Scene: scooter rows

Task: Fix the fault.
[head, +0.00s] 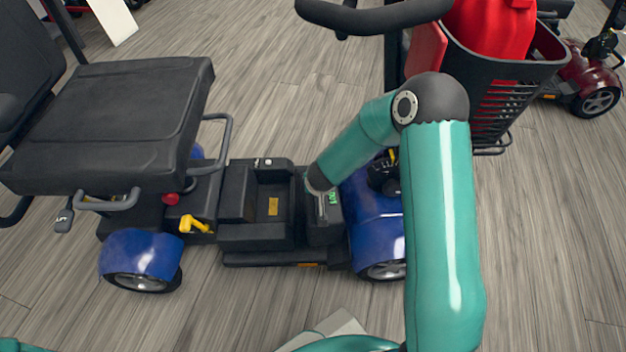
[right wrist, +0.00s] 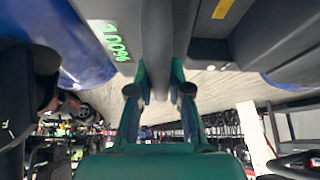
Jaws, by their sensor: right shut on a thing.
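A blue mobility scooter with a black seat (head: 115,115) stands on the wood floor. Its low deck has an open bay (head: 273,182) with a yellow label (head: 273,206) inside. A dark pack with a lit green display (head: 334,198) sits at the bay's right, by the blue front cover (head: 375,220). The display also shows in the right wrist view (right wrist: 117,43); I cannot read it surely. My right gripper (right wrist: 158,82) is shut on a dark grey bar-like part (right wrist: 157,45) beside it. The forearm hides part of the pack. My left gripper is not in view.
A yellow lever (head: 195,225) and a red knob (head: 171,198) sit near the scooter's rear wheel. The black basket (head: 530,75) holds a red item (head: 490,28). A dark red scooter (head: 590,75) stands behind right. The floor in front is clear.

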